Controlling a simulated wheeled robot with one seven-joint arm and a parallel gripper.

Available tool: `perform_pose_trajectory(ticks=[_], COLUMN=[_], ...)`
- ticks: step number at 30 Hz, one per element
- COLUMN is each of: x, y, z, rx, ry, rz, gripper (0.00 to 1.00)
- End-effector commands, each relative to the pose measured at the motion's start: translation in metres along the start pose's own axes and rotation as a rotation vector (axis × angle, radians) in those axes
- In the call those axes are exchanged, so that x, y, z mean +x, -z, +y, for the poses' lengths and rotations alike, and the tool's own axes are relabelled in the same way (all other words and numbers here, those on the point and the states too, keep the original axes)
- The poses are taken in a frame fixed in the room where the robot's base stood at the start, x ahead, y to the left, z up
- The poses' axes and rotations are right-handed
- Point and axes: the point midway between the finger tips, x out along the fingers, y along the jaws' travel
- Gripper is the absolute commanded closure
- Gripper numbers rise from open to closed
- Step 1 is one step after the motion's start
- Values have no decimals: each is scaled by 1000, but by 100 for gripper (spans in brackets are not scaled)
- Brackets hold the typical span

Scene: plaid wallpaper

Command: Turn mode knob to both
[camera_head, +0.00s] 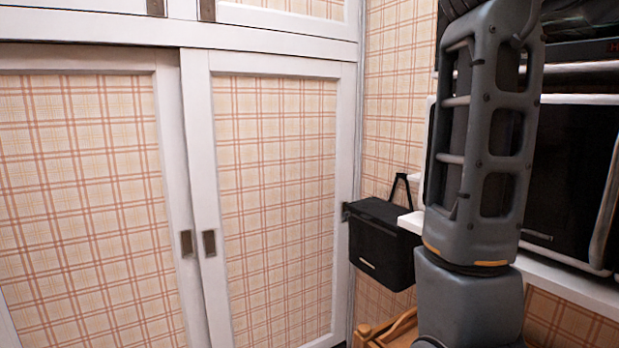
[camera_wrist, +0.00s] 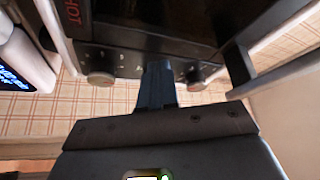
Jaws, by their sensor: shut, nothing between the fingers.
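In the wrist view a black oven-like appliance fills the top, with red "HOT" lettering on its front. Two round knobs sit on its panel: a left knob (camera_wrist: 101,78) and a right knob (camera_wrist: 194,77). Small marks on the panel are too blurred to read, so I cannot tell which knob is the mode knob or where it points. My gripper (camera_wrist: 158,68) is shut and empty, its fingertips between the two knobs, nearer the right one. I cannot tell whether they touch the panel. In the head view the appliance (camera_head: 575,180) stands at the right, partly behind my arm; its knobs and my gripper are hidden there.
A device with a blue display (camera_wrist: 14,78) is at the left of the wrist view. In the head view a black box (camera_head: 385,245) hangs beside my arm, a white shelf (camera_head: 575,276) runs under the appliance, and a wooden item (camera_head: 388,332) is below. Sliding wardrobe doors (camera_head: 275,200) fill the left.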

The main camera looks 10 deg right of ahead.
Motion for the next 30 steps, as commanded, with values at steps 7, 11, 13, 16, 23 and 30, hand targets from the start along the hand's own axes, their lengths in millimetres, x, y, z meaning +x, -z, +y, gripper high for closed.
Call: perform_pose_trajectory(ticks=[7,11,13,16,23,30], x=[-4,-11,-18,-27,-49,-56], y=[-5,-1,2,7,19,24], z=[-1,-1,-1,-1,-1,-1], rx=[1,1,1,2,2,-1], ry=[1,1,1,2,2,0], rz=[-1,-2,-2,-3,-3,-1], gripper=[100,100,100,100,100,100])
